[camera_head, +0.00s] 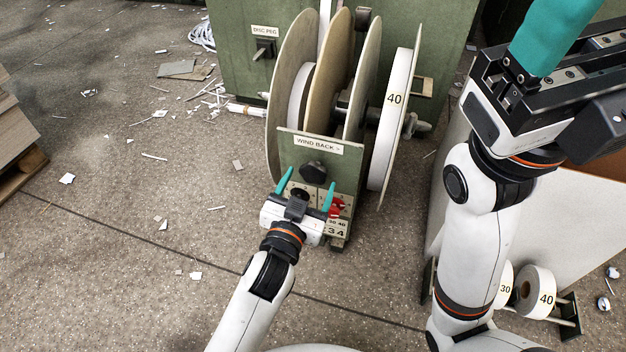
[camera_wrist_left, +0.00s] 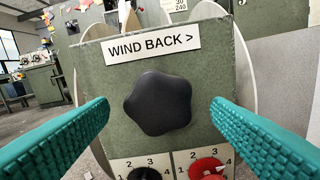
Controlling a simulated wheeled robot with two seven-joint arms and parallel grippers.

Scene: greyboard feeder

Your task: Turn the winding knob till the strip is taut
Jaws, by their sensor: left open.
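The winding knob (camera_head: 313,172) is black and lobed, on a green panel under a "WIND BACK >" label (camera_head: 318,144). In the left wrist view the knob (camera_wrist_left: 158,103) sits in the middle, large and unobstructed. My left gripper (camera_head: 307,187) is open in front of the panel. Its teal fingers stand left and right of the knob in the wrist view, with a gap on each side. A white strip (camera_head: 325,14) shows at the top between the reel discs; I cannot tell how taut it is. My right gripper (camera_head: 552,38) is at the top right, its fingertips out of frame.
Below the knob are a black dial (camera_wrist_left: 144,173) and a red dial (camera_wrist_left: 207,168). Large reel discs (camera_head: 293,75) and a roll marked 40 (camera_head: 394,100) stand behind the panel. Paper scraps litter the floor. Stacked boards (camera_head: 14,128) lie at the left.

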